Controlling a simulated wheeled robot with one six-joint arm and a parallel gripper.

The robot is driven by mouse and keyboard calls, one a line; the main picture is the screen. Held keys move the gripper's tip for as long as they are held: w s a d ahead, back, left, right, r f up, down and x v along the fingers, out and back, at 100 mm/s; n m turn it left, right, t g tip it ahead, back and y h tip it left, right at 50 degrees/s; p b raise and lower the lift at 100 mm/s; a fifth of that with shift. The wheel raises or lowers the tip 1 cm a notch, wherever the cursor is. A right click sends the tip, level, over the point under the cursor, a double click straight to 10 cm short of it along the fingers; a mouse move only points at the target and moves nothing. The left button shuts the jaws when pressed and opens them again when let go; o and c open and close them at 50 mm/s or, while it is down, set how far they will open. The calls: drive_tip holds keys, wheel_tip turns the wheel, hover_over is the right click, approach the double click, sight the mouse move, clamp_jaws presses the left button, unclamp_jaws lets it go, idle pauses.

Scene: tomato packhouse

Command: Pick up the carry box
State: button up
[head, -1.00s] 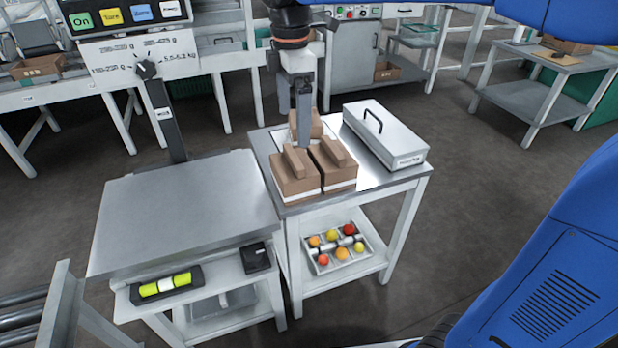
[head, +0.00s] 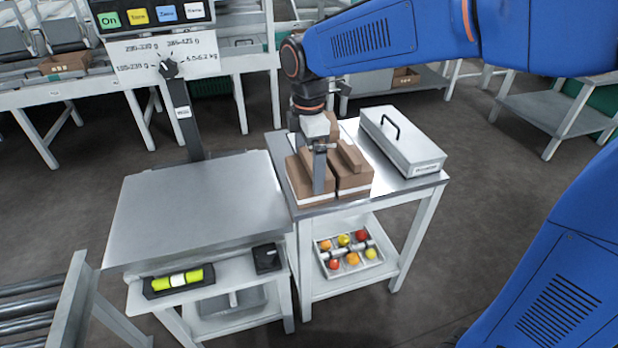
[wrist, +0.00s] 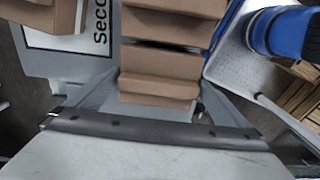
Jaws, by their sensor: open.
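Several brown cardboard carry boxes with raised ridge handles stand together on a small metal table. One is at the front left (head: 299,186), one at the front right (head: 354,181), and another is partly hidden behind them (head: 336,131). My gripper (head: 319,188) points down over the front-left box, with a finger in front of its brown face. In the wrist view, brown cardboard (wrist: 160,87) shows between the two grey fingers, which stand apart on either side. I cannot tell whether the fingers touch it. My gripper is open.
A grey metal case with a black handle (head: 412,150) stands right of the boxes on the table (head: 408,186). A tray of tomatoes (head: 371,267) sits on the lower shelf. A scale with a bare plate (head: 198,205) is to the left. Rollers (head: 35,305) lie at lower left.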

drive_tip(key=shift+w+f, duration=0.1)
drive_tip(key=shift+f, duration=2.55)
drive_tip(key=shift+c, duration=0.6)
drive_tip(key=c, duration=0.7)
